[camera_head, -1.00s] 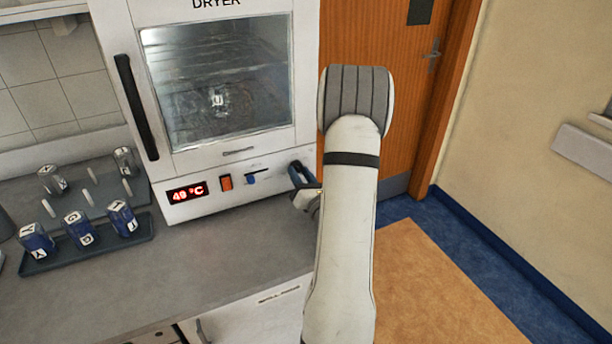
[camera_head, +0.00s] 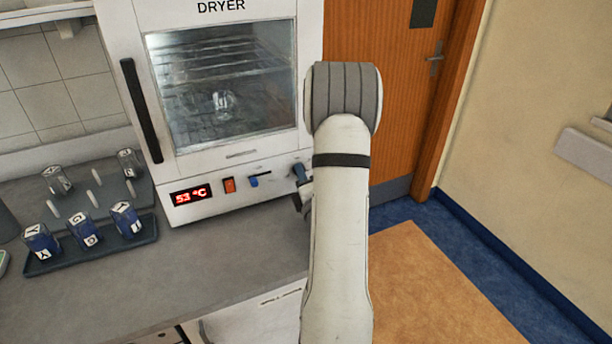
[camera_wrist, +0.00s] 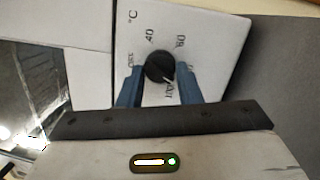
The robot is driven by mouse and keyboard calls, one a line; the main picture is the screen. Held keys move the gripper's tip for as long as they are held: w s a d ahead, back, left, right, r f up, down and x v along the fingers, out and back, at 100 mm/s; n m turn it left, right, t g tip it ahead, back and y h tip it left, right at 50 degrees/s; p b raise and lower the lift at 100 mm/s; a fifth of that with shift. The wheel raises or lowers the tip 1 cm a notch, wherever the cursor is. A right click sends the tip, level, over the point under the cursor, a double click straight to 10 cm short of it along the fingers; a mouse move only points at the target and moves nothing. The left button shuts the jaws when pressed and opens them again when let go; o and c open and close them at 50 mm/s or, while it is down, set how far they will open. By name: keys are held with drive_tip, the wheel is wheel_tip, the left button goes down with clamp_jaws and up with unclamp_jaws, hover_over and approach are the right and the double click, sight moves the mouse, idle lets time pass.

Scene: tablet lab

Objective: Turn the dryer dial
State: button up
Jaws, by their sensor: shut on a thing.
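The white dryer (camera_head: 112,20) stands on the counter with its glass door shut. Its red display (camera_head: 191,195) reads 53 °C. The black round dial (camera_wrist: 158,66) shows in the wrist view on a white panel with markings around it, among them 40. A light pointer line on the dial points toward the lower right in that view. My gripper (camera_wrist: 158,78) has its blue fingers on either side of the dial and is shut on it. In the head view, my gripper (camera_head: 301,174) is at the right end of the dryer's front panel, where my arm partly hides it and the dial is hidden.
A dark tray (camera_head: 50,264) with several labelled blue containers is on the counter at left. A wooden door (camera_head: 395,110) is behind my arm.

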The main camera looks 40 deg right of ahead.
drive_tip(key=m, duration=0.3)
drive_tip(key=r+m+p, duration=0.1)
drive_tip(key=m, duration=0.1)
drive_tip(key=shift+d+g+h, duration=0.2)
drive_tip(key=shift+g+h, duration=0.1)
drive_tip(key=shift+f+m+g+p, duration=0.1)
drive_tip(key=shift+m+g+p, duration=0.25)
drive_tip(key=shift+m, duration=1.35)
drive_tip(key=shift+f, duration=0.1)
drive_tip(key=shift+s, duration=0.1)
drive_tip(key=o, duration=0.8)
drive_tip(key=shift+c, duration=0.2)
drive_tip(key=shift+o, duration=1.1)
drive_tip(key=shift+a+f, duration=0.1)
drive_tip(key=shift+s, duration=0.1)
